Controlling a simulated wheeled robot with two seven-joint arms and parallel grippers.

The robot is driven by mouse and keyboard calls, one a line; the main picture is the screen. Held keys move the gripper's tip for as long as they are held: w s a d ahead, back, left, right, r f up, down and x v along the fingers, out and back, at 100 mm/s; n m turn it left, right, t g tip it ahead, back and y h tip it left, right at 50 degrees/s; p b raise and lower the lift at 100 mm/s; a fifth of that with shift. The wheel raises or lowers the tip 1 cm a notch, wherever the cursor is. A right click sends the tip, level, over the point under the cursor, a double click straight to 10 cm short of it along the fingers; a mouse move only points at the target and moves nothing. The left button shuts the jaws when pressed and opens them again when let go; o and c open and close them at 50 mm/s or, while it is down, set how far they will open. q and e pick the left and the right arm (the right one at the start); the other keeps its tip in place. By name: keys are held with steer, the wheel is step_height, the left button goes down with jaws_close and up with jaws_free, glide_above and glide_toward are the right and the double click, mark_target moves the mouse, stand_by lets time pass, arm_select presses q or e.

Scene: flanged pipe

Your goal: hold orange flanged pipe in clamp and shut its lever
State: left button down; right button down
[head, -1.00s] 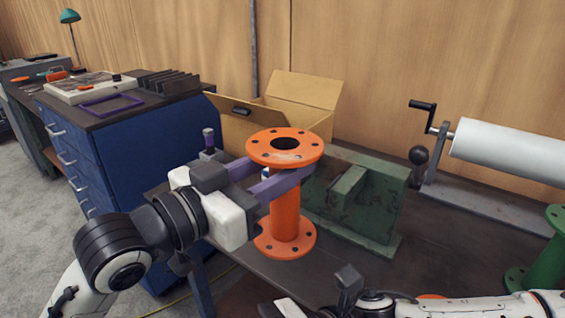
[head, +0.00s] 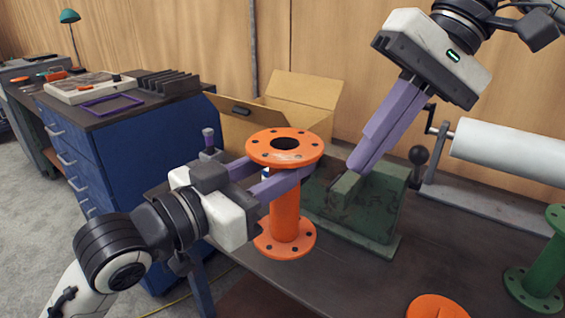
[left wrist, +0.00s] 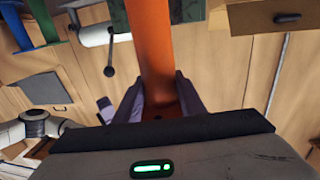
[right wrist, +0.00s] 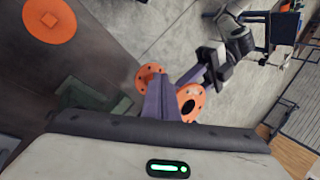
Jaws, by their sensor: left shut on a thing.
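The orange flanged pipe (head: 285,215) stands upright in the head view, left of the green clamp (head: 375,215). My left gripper (head: 284,172) is shut on the pipe just below its top flange. In the left wrist view, its two fingers lie on either side of the orange tube (left wrist: 155,45). The clamp's lever with a black ball knob (head: 418,155) rises at its right end. My right gripper (head: 357,168) is over the clamp, pointing down and left, its purple fingers together and empty. The right wrist view shows the pipe's flange (right wrist: 190,102) beyond these fingers.
An open cardboard box (head: 305,92) stands behind the pipe. A white roller with a crank (head: 510,157) is at the right. A green flanged pipe (head: 545,260) and an orange disc (head: 437,307) are at the front right. The bench between them is clear.

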mark_target(422, 146)
arm_select(q)
steer(key=shift+r, duration=0.15)
arm_select(e)
steer(key=w+d+r+t+h, duration=0.1)
steer(key=w+d+r+h, duration=0.1)
steer(key=d, duration=0.1)
steer(key=w+d+r+m+t+h, duration=0.1)
steer(key=w+d+r+h, duration=0.1)
steer(key=d, duration=0.1)
steer(key=w+d+r+m+t+h, duration=0.1)
steer(key=w+d+r+t+h, duration=0.1)
steer(key=d, duration=0.2)
steer(key=shift+w, duration=0.15)
steer(key=shift+f, duration=0.5)
steer(key=shift+s+x, duration=0.2)
steer(key=shift+x, duration=0.75)
steer(key=shift+s+x, duration=0.25)
steer(key=shift+x, duration=0.7)
arm_select(q)
steer(key=shift+w+a+x, duration=0.1)
steer(key=shift+x, duration=1.05)
steer(key=shift+w+a+x, duration=0.1)
steer(key=shift+w+x, duration=0.05)
steer(key=shift+x, duration=1)
steer(key=shift+w, duration=0.1)
steer(key=shift+w+a+x, duration=0.15)
steer(key=shift+x, duration=1.3)
steer(key=shift+w+a+x, duration=0.15)
steer(key=shift+x, duration=1.25)
